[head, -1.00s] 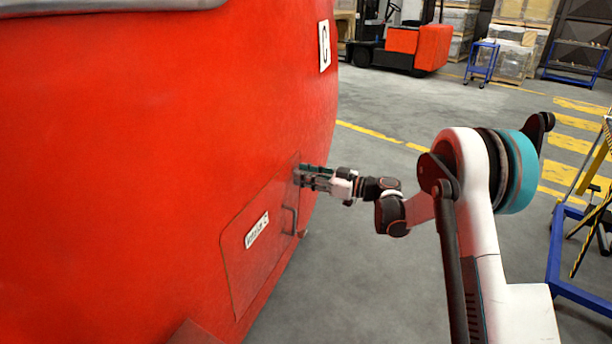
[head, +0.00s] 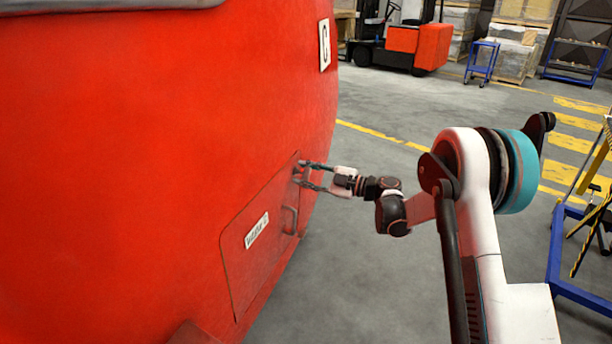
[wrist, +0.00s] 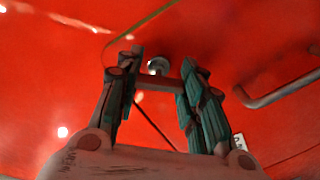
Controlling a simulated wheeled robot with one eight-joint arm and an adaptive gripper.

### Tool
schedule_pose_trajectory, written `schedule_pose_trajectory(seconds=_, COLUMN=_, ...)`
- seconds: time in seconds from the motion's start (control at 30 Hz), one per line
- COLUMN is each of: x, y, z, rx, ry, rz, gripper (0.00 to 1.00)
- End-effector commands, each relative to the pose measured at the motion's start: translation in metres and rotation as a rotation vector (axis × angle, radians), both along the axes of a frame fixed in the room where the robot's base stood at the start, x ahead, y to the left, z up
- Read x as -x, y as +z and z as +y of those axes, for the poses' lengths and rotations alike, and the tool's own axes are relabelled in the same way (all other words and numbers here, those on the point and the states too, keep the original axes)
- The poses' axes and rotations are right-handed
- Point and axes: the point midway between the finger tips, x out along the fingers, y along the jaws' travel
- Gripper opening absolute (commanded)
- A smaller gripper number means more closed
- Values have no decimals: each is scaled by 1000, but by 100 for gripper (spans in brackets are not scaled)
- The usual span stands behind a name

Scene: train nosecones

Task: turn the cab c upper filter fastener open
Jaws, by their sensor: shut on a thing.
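The upper filter fastener (wrist: 158,66) is a small metal stud with a crossbar on the red cab C nosecone. My gripper (head: 303,174) is at the upper corner of the filter hatch (head: 245,281). In the wrist view its two teal-padded fingers (wrist: 160,75) stand either side of the fastener and are shut on its crossbar. In the head view the fingers lie one above the other, and the fastener is too small to read its angle.
A bar handle (head: 290,220) is on the hatch below my gripper; it also shows in the wrist view (wrist: 281,91). A white label (head: 257,231) sits on the hatch. A C sign (head: 324,45) is higher up. Grey floor (head: 370,280) is clear right of the nosecone.

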Motion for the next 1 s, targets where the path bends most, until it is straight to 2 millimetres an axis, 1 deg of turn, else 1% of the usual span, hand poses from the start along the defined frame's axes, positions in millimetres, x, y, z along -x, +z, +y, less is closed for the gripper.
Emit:
schedule_pose_trajectory(seconds=0.03, x=-4, y=4, z=-4, rx=7, ry=-12, rz=-41, gripper=12)
schedule_pose_trajectory(seconds=0.5, x=-4, y=4, z=-3, rx=159, ry=-12, rz=-447, gripper=12)
schedule_pose_trajectory(seconds=0.7, x=-3, y=4, z=-3, rx=209, ry=-11, rz=-580, gripper=11)
schedule_pose_trajectory(seconds=0.87, x=-3, y=4, z=-3, rx=237, ry=-11, rz=-657, gripper=11)
schedule_pose_trajectory(seconds=0.93, x=-3, y=4, z=-3, rx=246, ry=-11, rz=-681, gripper=10)
schedule_pose_trajectory(seconds=0.97, x=-3, y=4, z=-3, rx=250, ry=-10, rz=-689, gripper=7)
schedule_pose_trajectory(seconds=1.0, x=-3, y=4, z=-3, rx=254, ry=-10, rz=-700, gripper=0)
